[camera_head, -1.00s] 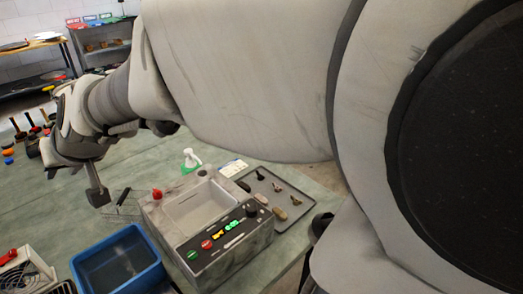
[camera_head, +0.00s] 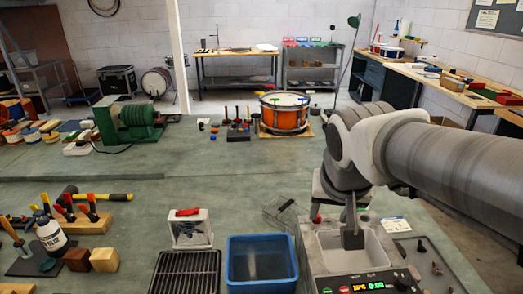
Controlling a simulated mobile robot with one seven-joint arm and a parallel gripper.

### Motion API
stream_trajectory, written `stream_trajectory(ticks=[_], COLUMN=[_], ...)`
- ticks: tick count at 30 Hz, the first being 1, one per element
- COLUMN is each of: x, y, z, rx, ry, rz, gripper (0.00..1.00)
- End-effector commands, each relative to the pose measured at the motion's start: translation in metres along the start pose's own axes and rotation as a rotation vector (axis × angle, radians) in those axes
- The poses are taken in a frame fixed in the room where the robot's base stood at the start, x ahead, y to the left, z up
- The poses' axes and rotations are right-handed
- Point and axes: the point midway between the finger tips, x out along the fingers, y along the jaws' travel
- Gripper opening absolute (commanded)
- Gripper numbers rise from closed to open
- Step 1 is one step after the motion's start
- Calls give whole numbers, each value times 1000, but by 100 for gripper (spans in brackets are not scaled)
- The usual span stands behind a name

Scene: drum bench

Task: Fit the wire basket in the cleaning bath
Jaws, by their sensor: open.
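The cleaning bath (camera_head: 309,255) is a grey box with a pale open basin and a lit control panel, at the lower right. The wire basket (camera_head: 285,212) is a thin mesh box on the bench, behind the blue bin and to the left of the bath. My gripper (camera_head: 352,238) points down and appears in front of the bath's basin, apart from the basket. Its jaws are open, seen nearly edge-on, with nothing visible in them. Its height above the basin is hard to tell. My arm hides part of the bath's back edge.
A blue bin (camera_head: 262,246) stands left of the bath, with a black rack (camera_head: 185,272) beside it. A white container (camera_head: 190,230) with a red-handled item stands behind the rack. A tray of small parts (camera_head: 430,262) lies right of the bath.

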Motion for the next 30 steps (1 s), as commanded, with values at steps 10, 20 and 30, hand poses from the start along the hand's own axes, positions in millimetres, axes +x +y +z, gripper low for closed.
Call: stream_trajectory(ticks=[10,20,30], x=[55,138,187], y=[-36,-77,-96], z=[-97,-153,-166], rx=[235,455,565], ry=[-8,-11,-16], rz=[63,71,62], gripper=[55,55,55])
